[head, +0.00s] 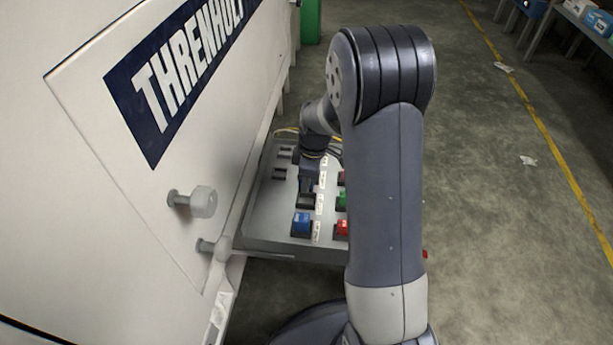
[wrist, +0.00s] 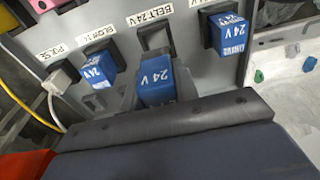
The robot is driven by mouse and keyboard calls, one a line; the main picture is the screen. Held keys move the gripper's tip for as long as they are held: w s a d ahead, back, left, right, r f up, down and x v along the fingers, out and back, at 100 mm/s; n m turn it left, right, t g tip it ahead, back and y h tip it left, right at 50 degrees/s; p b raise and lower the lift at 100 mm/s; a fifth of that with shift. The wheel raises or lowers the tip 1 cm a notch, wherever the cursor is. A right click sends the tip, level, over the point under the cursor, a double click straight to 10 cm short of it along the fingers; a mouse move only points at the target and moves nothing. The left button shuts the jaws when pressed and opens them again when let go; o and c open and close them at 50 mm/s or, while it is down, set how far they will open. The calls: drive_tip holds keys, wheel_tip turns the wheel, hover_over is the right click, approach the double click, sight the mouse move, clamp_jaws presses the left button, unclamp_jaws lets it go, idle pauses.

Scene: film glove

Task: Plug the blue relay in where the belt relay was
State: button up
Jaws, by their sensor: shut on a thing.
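In the wrist view a blue relay (wrist: 155,78) marked 24 V is at the centre, its lower end hidden behind my gripper (wrist: 160,112). My gripper is shut on this relay. Just above it is a dark socket (wrist: 154,38) under the label BELT-24V, and its upper part shows empty. I cannot tell whether the relay touches the socket. In the head view my gripper (head: 309,184) is low over the grey panel (head: 262,215). The held relay is hard to make out there.
Other blue relays sit to the left (wrist: 97,68) and right (wrist: 228,33) in the wrist view. A grey plug (wrist: 58,78) with a cable stands at far left. In the head view, red (head: 342,228) and green (head: 341,200) blocks are close right, and the white machine wall (head: 120,210) is left.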

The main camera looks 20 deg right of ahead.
drive_tip(key=shift+f+b, duration=1.05)
drive_tip(key=shift+f, duration=0.75)
drive_tip(key=shift+f+b, duration=0.75)
drive_tip(key=shift+f, duration=0.3)
drive_tip(key=o, duration=1.2)
drive_tip(key=shift+c, duration=0.2)
drive_tip(key=r+p, duration=0.1)
drive_tip(key=r, duration=0.2)
drive_tip(key=r+p, duration=0.1)
drive_tip(key=r, duration=0.3)
drive_tip(key=d+r+p, duration=0.1)
drive_tip(key=r, duration=0.2)
drive_tip(key=shift+s+d+r+p, duration=0.1)
drive_tip(key=shift+s+r+p, duration=0.15)
drive_tip(key=shift+r+p, duration=0.15)
drive_tip(key=shift+f, duration=0.1)
drive_tip(key=shift+w+a+f+b, duration=0.15)
drive_tip(key=shift+f+b, duration=0.4)
drive_tip(key=shift+f, duration=1.1)
drive_tip(key=shift+a+f+b, duration=0.25)
drive_tip(key=shift+f+b, duration=0.25)
drive_tip(key=shift+f, duration=1.1)
drive_tip(key=shift+w+a+f+b, duration=0.15)
drive_tip(key=shift+f+b, duration=0.4)
drive_tip(key=shift+f, duration=1.1)
drive_tip(key=shift+f, duration=0.1)
